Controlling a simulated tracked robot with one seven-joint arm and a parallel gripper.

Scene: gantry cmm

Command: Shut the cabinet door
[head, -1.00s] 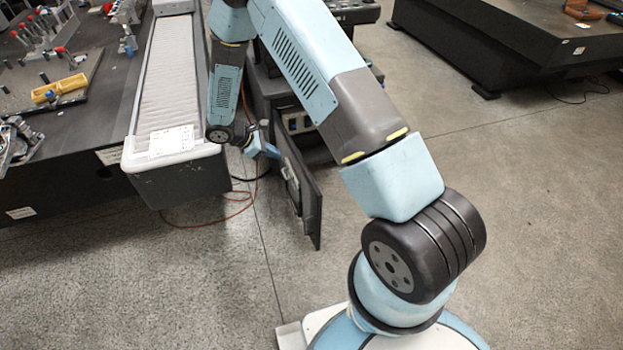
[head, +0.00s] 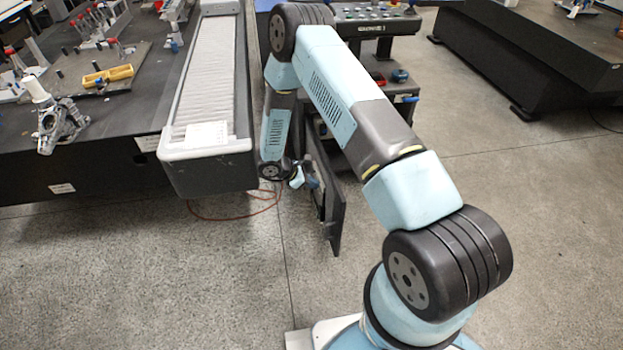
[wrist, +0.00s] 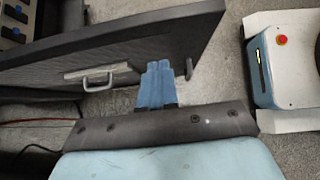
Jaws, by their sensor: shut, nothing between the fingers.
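The cabinet door (head: 337,208) is a dark flat panel. It stands open, swung out from the dark cabinet (head: 372,122) behind my arm. In the wrist view the door (wrist: 150,42) spans the upper left, with a grey handle (wrist: 97,80) on the face toward me. My gripper (head: 309,182) is at the door's left face in the head view. In the wrist view its blue fingers (wrist: 158,68) are together and empty, their tips at the door's lower edge region, right of the handle. I cannot tell whether they touch the door.
A long grey covered rail (head: 205,150) beside a dark table (head: 100,170) stands left of my arm. An orange cable (head: 235,217) lies on the floor below it. A dark slab table (head: 530,60) is at the back right. The floor right of the door is clear.

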